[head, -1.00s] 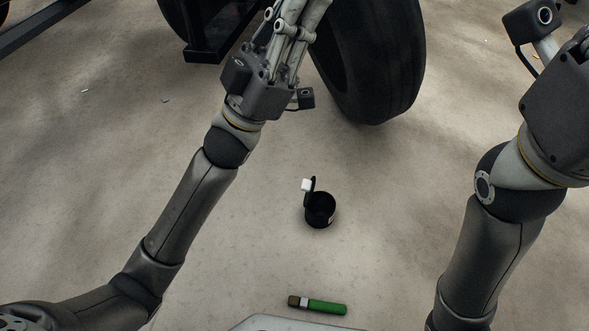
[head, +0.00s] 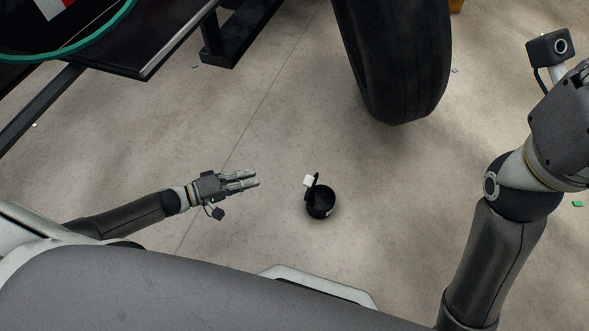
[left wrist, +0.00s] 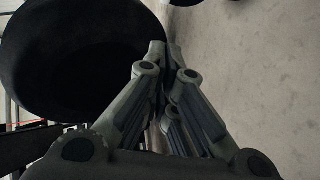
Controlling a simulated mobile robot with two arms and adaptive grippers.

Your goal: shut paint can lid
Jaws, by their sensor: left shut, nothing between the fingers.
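The paint can (head: 321,206) is small, black and round, and stands upright on the floor in the middle of the head view. Its dark lid (head: 315,187) stands raised at the rim on the far side, with a white block (head: 309,181) beside it. My left gripper (head: 257,179) is left of the can, fingers pointing right towards it, shut, empty and apart from it. Its closed fingers (left wrist: 168,60) fill the middle of the left wrist view. Of my right arm, the gripper base shows at the right edge; its fingers are out of frame.
A big black tyre (head: 395,60) stands beyond the can, and dark trailer frame bars (head: 140,50) run across the upper left. The concrete floor (head: 265,120) around the can is clear. A large dark round shape (left wrist: 75,50) fills the left wrist view's upper left.

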